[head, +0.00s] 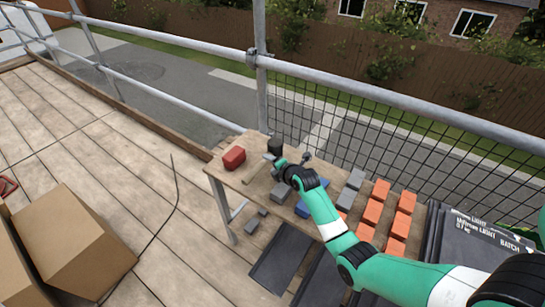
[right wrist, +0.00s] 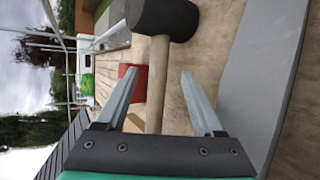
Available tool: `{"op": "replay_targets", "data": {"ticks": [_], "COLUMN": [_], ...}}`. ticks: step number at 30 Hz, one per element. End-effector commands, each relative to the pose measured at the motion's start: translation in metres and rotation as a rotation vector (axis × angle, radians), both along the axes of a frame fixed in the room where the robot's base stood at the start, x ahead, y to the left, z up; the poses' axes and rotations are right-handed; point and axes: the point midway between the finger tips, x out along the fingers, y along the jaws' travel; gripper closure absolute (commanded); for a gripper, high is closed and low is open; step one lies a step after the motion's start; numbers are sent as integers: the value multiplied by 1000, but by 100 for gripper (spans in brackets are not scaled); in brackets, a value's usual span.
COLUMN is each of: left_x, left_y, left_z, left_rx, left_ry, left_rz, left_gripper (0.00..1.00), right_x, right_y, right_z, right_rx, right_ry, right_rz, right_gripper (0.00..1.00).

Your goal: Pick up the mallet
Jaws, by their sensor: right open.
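The mallet lies on the wooden bench (head: 228,176). Its black head (head: 274,146) shows at the bench's back edge in the head view, just beyond my right gripper (head: 279,164). In the right wrist view the mallet's black head (right wrist: 165,18) is ahead of the fingertips. Its pale wooden handle (right wrist: 157,85) runs back between the two fingers of my right gripper (right wrist: 158,74). The fingers are apart, with a visible gap on each side of the handle. My left gripper is in neither view.
A red box (head: 234,157) sits on the bench left of the mallet. Grey blocks (head: 285,192) and several orange tiles (head: 372,212) lie to the right. Cardboard boxes (head: 70,240) stand on the plank deck at left. A scaffold rail (head: 400,105) and mesh run behind the bench.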

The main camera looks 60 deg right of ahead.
Motion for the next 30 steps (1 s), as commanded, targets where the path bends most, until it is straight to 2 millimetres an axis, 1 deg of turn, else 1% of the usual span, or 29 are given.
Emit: {"op": "replay_targets", "data": {"ticks": [1, 3, 8, 14, 15, 26, 27, 30], "left_x": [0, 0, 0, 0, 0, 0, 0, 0], "left_y": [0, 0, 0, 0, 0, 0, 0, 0], "left_z": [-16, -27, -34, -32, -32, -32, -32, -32], "left_rx": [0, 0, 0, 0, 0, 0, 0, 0], "left_ry": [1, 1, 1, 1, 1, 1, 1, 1], "left_rz": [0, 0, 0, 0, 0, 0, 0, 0], "left_gripper": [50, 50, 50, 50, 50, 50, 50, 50], "right_x": [7, 17, 29, 30, 30, 29, 29, 29], "right_y": [-5, -13, -21, -21, -21, -21, -21, -21], "right_z": [-11, -17, -22, -20, -20, -20, -20, -20], "right_rx": [0, -1, 0, 0, 0, 0, 0, 0], "right_ry": [-1, -2, -1, 0, 0, 0, 0, -1], "right_rz": [0, 0, 0, 0, 0, 0, 0, 0], "right_gripper": [31, 31, 31, 31, 33, 97, 100, 100]}}
